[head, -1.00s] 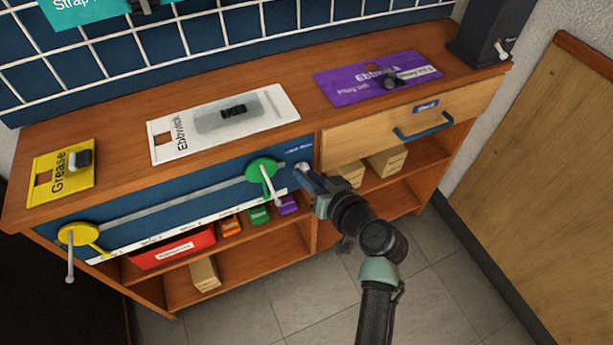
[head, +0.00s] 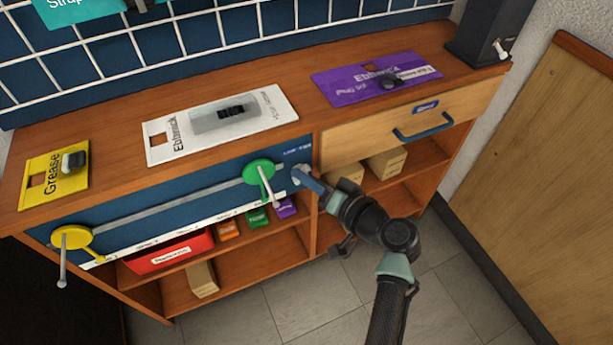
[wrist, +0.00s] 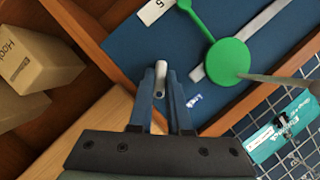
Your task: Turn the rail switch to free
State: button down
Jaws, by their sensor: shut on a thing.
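The rail switch is a small pale lever (head: 296,174) at the right end of the blue panel (head: 205,198), below a small label (head: 297,153) too small to read surely. My gripper (head: 302,176) is at the lever, coming from the right. In the wrist view, the lever's rounded pale end (wrist: 160,78) stands between the two blue fingers of my gripper (wrist: 161,88), which are shut on it. Its base is partly hidden by the fingers. I cannot tell its setting.
A green disc with a handle (head: 258,172) sits close left of the switch on the grey rail (head: 165,207). A yellow disc with a handle (head: 72,238) is at the rail's left end. A wooden drawer with a blue handle (head: 423,127) is to the right.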

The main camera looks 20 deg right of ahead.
jog(key=c, duration=0.9)
grip_release()
jog(key=shift+o, duration=0.2)
jog(key=shift+s, duration=0.1)
jog(key=p+v, duration=0.3)
jog(key=v, duration=1)
jog(key=shift+r, duration=0.1)
